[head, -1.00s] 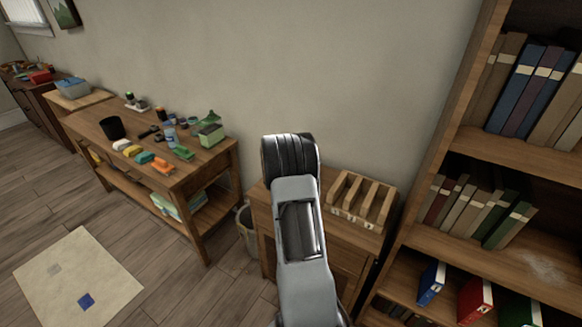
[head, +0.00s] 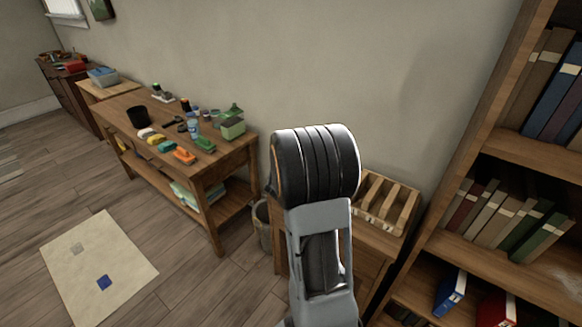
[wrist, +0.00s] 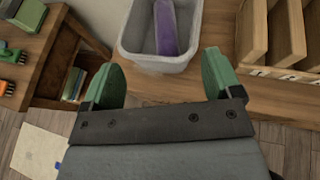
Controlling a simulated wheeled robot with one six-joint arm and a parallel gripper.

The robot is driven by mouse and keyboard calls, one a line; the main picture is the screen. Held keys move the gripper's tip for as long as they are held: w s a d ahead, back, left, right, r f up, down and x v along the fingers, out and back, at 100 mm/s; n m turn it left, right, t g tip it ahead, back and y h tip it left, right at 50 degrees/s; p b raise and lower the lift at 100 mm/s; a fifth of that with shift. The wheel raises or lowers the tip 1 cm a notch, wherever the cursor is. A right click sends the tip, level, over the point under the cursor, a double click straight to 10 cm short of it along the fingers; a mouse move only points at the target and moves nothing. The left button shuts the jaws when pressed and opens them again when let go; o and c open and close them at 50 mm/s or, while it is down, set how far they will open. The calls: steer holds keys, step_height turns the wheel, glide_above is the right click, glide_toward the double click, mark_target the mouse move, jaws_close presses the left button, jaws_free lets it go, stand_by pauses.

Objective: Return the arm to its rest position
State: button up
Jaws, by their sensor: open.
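My gripper (wrist: 162,88) shows in the wrist view with its two green fingers spread apart and nothing between them. It points toward a grey bin (wrist: 185,62) with a purple object (wrist: 166,25) inside; the fingers are near the bin's front side, and I cannot tell the exact gap. In the head view my arm rises in the middle of the picture, and its dark rounded joint hides part of the small cabinet. The gripper itself is hidden in the head view.
A wooden slotted rack (head: 386,204) stands on the small cabinet (head: 372,243). A tall bookshelf (head: 482,152) is close on the right. A workbench (head: 222,163) with many items stands left, with a bucket (head: 263,225) beside it. Floor around the pale mat (head: 130,268) is clear.

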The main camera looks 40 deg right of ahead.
steer(key=shift+s+a+r, duration=0.1)
steer(key=shift+s+a, duration=0.05)
steer(key=shift+a, duration=0.1)
steer(key=s+a+f+m+g+y, duration=0.1)
steer(key=s+a+m+g+y, duration=0.2)
steer(key=s+m, duration=0.45)
steer(key=s+a+m+g, duration=0.3)
steer(key=s+m+g, duration=0.1)
steer(key=m, duration=0.6)
steer(key=s+a+r+m+t+y, duration=0.1)
steer(key=a+r+m+y, duration=0.1)
steer(key=a, duration=0.6)
steer(key=s+a+r+m+t+y, duration=0.1)
steer(key=a+r+m+y, duration=0.1)
steer(key=a, duration=0.5)
steer(key=s+a+r+m+t+y, duration=0.1)
steer(key=a+r+m+t+y, duration=0.1)
steer(key=a, duration=0.6)
steer(key=r+y, duration=0.1)
steer(key=y, duration=0.1)
steer(key=shift+s+a+y, duration=0.25)
steer(key=shift+a+y, duration=0.05)
steer(key=shift+a, duration=0.05)
steer(key=shift+r+m, duration=0.1)
steer(key=shift+m, duration=0.15)
